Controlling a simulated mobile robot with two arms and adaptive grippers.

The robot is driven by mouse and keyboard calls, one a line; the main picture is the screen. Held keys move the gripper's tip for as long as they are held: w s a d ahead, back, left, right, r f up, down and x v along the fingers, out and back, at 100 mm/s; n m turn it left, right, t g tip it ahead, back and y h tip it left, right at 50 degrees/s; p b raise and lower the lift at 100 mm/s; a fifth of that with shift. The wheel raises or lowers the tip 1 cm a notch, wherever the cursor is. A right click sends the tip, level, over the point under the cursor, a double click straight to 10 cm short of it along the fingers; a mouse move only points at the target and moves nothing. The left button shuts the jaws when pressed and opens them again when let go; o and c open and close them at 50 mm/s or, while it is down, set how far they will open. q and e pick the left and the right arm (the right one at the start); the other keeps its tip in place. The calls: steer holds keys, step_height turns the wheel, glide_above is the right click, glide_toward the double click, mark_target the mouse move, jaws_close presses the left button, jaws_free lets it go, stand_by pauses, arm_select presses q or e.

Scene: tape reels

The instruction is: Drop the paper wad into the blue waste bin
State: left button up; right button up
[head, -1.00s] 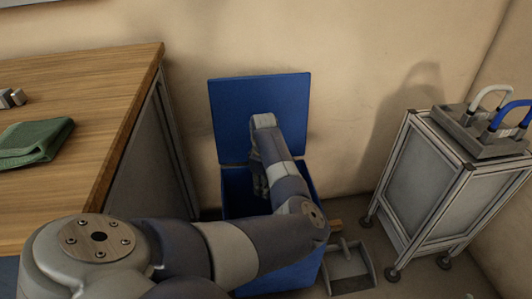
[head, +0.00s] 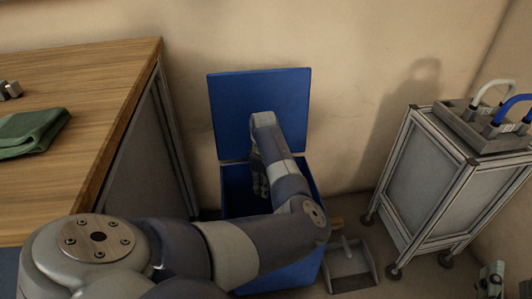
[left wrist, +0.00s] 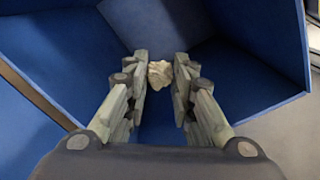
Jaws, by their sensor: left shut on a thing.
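The blue waste bin (head: 305,272) stands on the floor against the wall with its lid (head: 260,100) open and leaning back. My left arm reaches over the bin, and my left gripper (head: 259,185) points down at its opening, partly hidden by the arm. In the left wrist view, my left gripper (left wrist: 160,75) is shut on the pale crumpled paper wad (left wrist: 160,73), held between the fingertips. Blue bin walls surround it below. The wad is hidden in the head view. Part of what looks like my right gripper (head: 491,279) shows at the lower right; its jaws are unclear.
A wooden workbench (head: 80,120) with a folded green cloth (head: 30,132) is at left. A metal-framed cabinet (head: 430,185) carrying a grey tray (head: 470,128) of hooked handles stands at right. A dustpan (head: 348,268) lies on the floor beside the bin.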

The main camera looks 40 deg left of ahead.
arm_select(q)
steer(key=o, duration=0.7)
steer(key=shift+r, duration=0.1)
step_height(320, 180, up, 12)
steer(key=shift+f, duration=0.1)
stand_by(0.3)
